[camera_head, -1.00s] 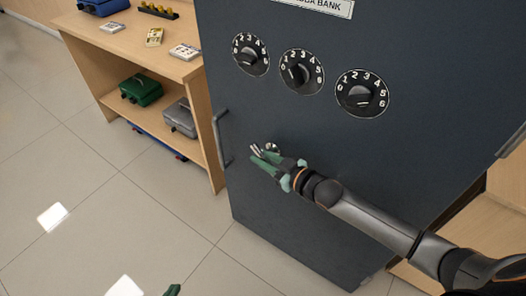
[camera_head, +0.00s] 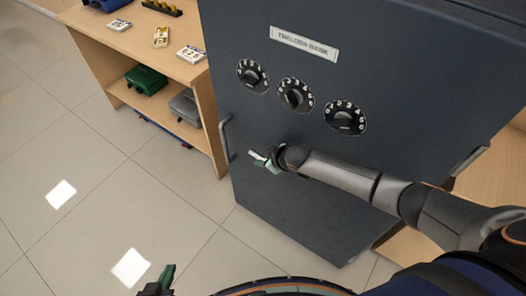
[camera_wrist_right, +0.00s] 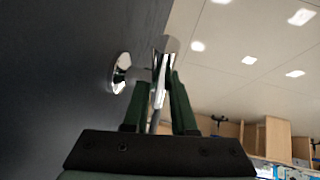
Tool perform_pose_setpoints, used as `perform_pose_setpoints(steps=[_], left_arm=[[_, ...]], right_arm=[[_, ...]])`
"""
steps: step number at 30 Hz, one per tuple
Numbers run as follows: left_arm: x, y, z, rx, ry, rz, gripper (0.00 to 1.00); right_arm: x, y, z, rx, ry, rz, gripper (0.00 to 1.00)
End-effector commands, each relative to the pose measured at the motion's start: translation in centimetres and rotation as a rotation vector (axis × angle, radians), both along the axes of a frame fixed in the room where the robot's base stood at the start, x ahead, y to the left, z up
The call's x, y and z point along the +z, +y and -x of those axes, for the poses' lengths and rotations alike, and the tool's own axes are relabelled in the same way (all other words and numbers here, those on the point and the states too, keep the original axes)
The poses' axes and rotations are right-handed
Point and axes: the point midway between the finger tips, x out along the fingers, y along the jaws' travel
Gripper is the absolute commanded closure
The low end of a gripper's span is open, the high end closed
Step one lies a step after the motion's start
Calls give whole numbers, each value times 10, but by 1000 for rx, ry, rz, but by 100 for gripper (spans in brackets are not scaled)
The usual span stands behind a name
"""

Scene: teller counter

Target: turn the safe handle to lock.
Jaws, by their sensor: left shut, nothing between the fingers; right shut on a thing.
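The dark grey safe (camera_head: 300,195) stands in front of me with its door face toward me. A small chrome safe handle (camera_head: 254,154) sits low on the door, toward its left side. In the right wrist view the handle (camera_wrist_right: 166,58) lies between the green fingers, with its round chrome mount (camera_wrist_right: 121,72) on the door beside it. My right gripper (camera_head: 265,160) is shut on the handle, and its fingers hide part of it in the head view. My left gripper (camera_head: 169,276) is shut and empty, low at the bottom edge, away from the safe.
Three numbered dials (camera_head: 296,94) and a bank nameplate (camera_head: 304,43) are above the handle. A grey pull bar (camera_head: 227,138) is on the door's left edge. A wooden shelf (camera_head: 189,128) with boxes and notes stands to the left. The tiled floor (camera_head: 90,200) at left is clear.

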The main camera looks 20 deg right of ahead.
Motion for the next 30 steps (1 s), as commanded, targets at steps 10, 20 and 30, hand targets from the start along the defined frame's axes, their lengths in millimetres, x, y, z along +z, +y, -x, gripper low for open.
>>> perform_pose_setpoints(steps=[10, 20, 30], left_arm=[[16, 0, 0, 0, 0, 0, 100], [17, 0, 0, 0, 0, 0, 100], [17, 0, 0, -1, 0, -1, 100]], right_arm=[[0, 0, 0, 0, 114, 88, 100], [-2, 0, 0, -1, 133, 104, 100], [-2, 0, 0, 0, 133, 103, 63]])
